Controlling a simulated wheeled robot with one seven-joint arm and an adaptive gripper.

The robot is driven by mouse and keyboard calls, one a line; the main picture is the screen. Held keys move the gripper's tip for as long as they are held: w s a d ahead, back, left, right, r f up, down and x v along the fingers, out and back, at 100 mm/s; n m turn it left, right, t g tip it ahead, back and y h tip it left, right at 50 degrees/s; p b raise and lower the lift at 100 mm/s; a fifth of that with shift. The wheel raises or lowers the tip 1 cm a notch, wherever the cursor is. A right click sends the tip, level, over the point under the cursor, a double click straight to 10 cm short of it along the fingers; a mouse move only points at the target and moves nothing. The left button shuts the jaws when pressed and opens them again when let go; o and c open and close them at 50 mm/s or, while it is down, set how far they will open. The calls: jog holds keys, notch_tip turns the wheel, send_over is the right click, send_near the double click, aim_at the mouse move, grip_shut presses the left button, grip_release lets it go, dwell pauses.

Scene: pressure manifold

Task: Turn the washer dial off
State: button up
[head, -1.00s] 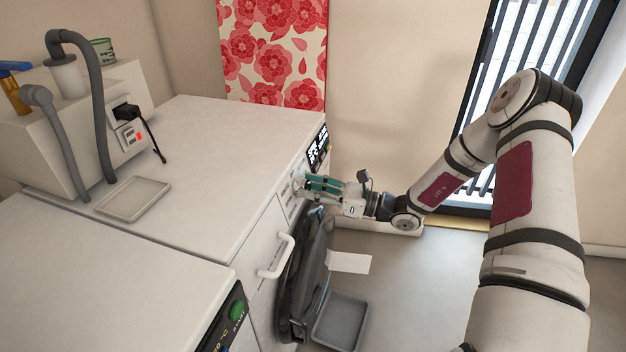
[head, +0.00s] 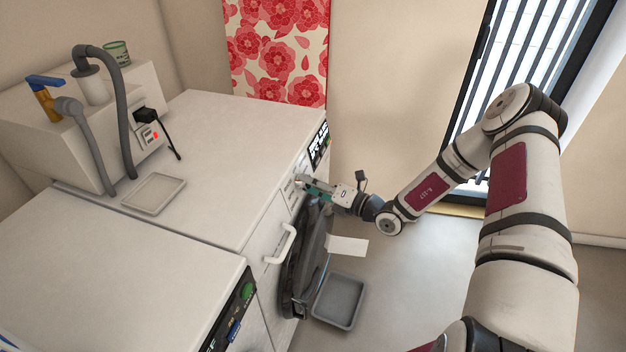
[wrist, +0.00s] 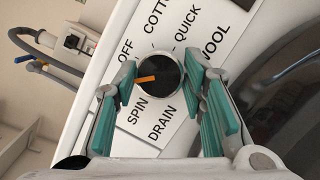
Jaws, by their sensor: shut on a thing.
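The washer dial (wrist: 165,84) is a round black knob with an orange pointer on a white panel. In the wrist view the pointer aims left, between the printed words OFF (wrist: 126,50) and SPIN (wrist: 138,110). COTTON, QUICK, WOOL and DRAIN are printed around it. My gripper (wrist: 158,75) has its teal fingers on the dial's left and right sides, shut on it. In the head view my gripper (head: 312,187) is at the front panel of the far washer (head: 225,150), and it hides the dial.
A round dark door (head: 303,265) is below the panel. A white handle (head: 281,245) sticks out nearby. A grey tray (head: 340,302) is on the floor. A second white machine (head: 130,270) stands nearer. Floor to the right of the washer is open.

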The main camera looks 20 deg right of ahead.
jog(key=m+p, duration=0.1)
jog(key=m, duration=0.1)
jog(key=m+h+p, duration=0.1)
jog(key=m, duration=0.2)
jog(key=shift+s+r+p, duration=0.1)
jog(key=shift+s+p, duration=0.1)
jog(key=shift+p, duration=0.1)
jog(key=shift+m+g+h+p, duration=0.6)
jog(key=shift+m+p, duration=0.1)
jog(key=shift+m, duration=0.9)
jog(key=shift+w, duration=0.1)
jog(key=o, duration=1.2)
jog(key=shift+c, duration=0.2)
jog(key=v, duration=1.2)
